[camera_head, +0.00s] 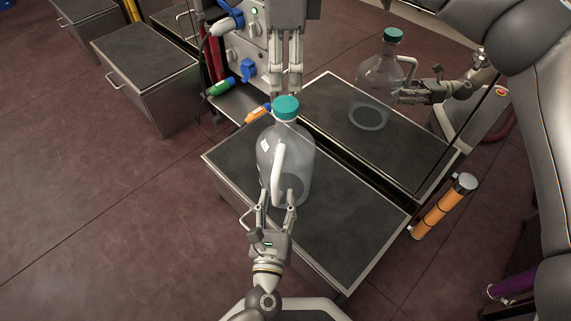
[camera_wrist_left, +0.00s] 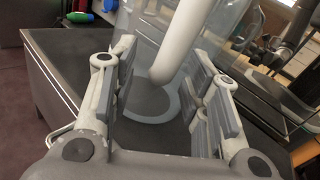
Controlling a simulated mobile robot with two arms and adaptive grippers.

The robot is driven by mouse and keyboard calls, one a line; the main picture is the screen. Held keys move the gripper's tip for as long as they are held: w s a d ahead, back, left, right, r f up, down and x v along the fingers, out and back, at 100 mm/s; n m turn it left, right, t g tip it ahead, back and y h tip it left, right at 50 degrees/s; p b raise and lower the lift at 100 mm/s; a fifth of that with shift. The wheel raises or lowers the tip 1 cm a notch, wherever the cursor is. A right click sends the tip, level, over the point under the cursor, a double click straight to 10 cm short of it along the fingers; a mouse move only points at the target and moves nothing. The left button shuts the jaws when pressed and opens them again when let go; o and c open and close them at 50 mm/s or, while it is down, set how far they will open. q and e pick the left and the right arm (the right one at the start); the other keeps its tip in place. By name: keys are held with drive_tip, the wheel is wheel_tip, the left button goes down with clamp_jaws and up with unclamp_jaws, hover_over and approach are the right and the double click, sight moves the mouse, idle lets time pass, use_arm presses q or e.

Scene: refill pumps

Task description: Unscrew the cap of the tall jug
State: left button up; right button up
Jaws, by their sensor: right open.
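The tall jug (camera_head: 302,158) is clear, with a white handle and a teal cap (camera_head: 286,107), and stands upright on a dark-topped table (camera_head: 335,235). The cap sits on the jug's neck. My right gripper (camera_head: 287,88) points down from above, open, with its fingertips just over the cap. Whether they touch it I cannot tell. My left gripper (camera_head: 277,204) is low on the near side, its fingers spread either side of the handle (camera_head: 278,172). In the left wrist view the handle (camera_wrist_left: 182,40) lies between the fingers, with gaps showing on both sides.
A panel behind the table appears to mirror the jug and left gripper. A valve unit (camera_head: 245,50) stands behind at left, near an orange-capped bottle (camera_head: 257,114) and a green one (camera_head: 220,88). The table's front is clear.

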use_arm(q)
clamp_jaws()
